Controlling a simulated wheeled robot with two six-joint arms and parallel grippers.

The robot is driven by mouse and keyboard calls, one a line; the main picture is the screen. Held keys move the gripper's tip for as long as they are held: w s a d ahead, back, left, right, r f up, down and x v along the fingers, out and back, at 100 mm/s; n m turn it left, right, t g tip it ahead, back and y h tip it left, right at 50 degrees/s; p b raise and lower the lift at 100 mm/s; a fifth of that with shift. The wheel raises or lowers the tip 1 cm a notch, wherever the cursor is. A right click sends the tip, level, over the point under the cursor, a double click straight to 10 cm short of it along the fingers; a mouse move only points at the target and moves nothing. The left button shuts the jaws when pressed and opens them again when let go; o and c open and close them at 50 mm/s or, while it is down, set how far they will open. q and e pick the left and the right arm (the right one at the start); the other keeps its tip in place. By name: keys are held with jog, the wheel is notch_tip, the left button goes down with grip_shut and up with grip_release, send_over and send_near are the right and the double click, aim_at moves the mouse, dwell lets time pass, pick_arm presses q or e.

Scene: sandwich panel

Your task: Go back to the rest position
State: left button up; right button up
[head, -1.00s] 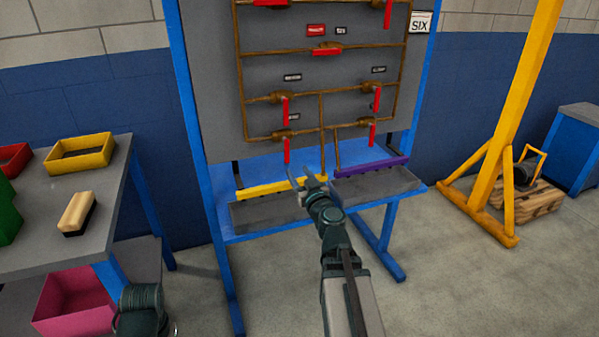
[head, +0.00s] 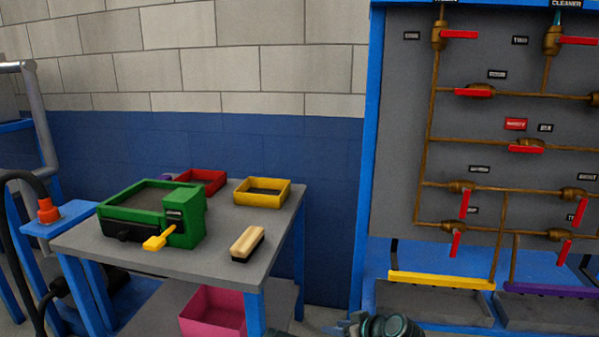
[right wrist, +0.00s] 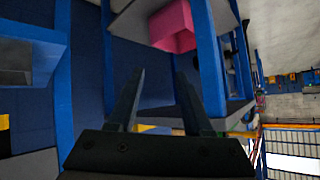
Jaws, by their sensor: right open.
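My right gripper (head: 352,325) shows only in part at the bottom edge of the head view, in front of the floor between the table and the panel. In the right wrist view its two dark fingers (right wrist: 158,85) stand apart with nothing between them. My left gripper is in neither view now. The grey panel (head: 400,130) in its blue frame stands at the right of the head view. It carries brown pipes and several red-handled valves, one of them a lower-left valve (head: 464,203). My right gripper is below and apart from these handles.
A grey table (head: 190,262) at the left holds a green machine (head: 185,218), a red tray (head: 202,180), a yellow tray (head: 262,192) and a brush (head: 248,243). A pink bin (head: 212,312) is underneath; it also shows in the wrist view (right wrist: 172,28).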

jog(key=s+a+f+m+g+h, duration=0.15)
jog(key=s+f+g+h, duration=0.25)
jog(key=s, duration=0.4)
jog(key=s+a+f+g+h, duration=0.3)
jog(key=s+f+g, duration=0.15)
jog(key=s, duration=0.45)
notch_tip(320, 180, up, 27)
jog(key=p, duration=2.7)
jog(key=shift+d+h, duration=0.3)
jog(key=shift+h, duration=0.1)
